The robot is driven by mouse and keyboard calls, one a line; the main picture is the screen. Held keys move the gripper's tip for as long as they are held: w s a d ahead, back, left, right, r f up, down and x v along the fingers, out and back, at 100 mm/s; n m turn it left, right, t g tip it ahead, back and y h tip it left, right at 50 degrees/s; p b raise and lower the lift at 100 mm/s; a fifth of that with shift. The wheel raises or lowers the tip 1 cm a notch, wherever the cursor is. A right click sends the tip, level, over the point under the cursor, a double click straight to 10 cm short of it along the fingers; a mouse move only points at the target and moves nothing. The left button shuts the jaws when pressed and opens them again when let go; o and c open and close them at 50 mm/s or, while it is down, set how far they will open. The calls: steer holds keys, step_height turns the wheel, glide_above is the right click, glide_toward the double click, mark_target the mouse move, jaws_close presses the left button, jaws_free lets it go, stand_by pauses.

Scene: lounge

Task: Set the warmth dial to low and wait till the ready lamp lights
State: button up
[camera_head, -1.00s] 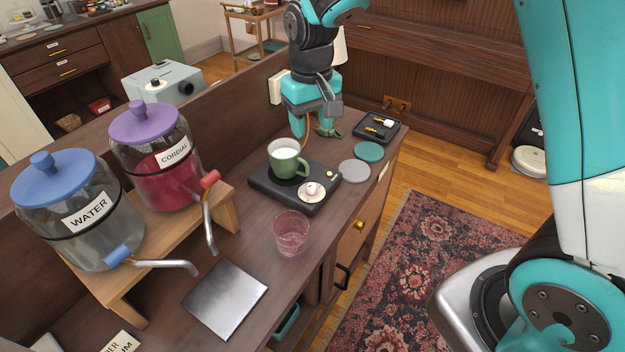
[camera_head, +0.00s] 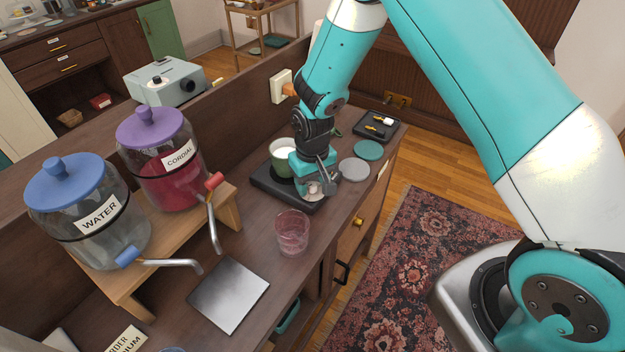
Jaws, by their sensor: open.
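The black mug warmer (camera_head: 262,181) sits on the wooden counter, with a green mug (camera_head: 280,150) of pale liquid standing on it. My gripper (camera_head: 319,187) is open and points down at the warmer's front right part, right over the warmth dial. The dial is mostly hidden behind the fingers, so its setting cannot be read. I cannot tell whether the fingers touch the dial. The small lamp on the warmer is hidden by my gripper. My gripper also covers the right side of the mug.
A pink-tinted glass (camera_head: 292,232) stands in front of the warmer. A grey coaster (camera_head: 354,169), a teal coaster (camera_head: 369,150) and a black tray (camera_head: 389,134) lie to the right. Water (camera_head: 88,215) and cordial (camera_head: 163,160) dispensers stand left on a wooden riser, beside a metal plate (camera_head: 229,294).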

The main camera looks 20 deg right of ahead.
steer(key=c, duration=0.9)
steer(key=shift+c, duration=0.2)
steer(key=shift+m, duration=0.4)
steer(key=shift+m+b, duration=0.6)
steer(key=shift+m, duration=2)
steer(key=o, duration=0.9)
steer(key=shift+o, duration=0.2)
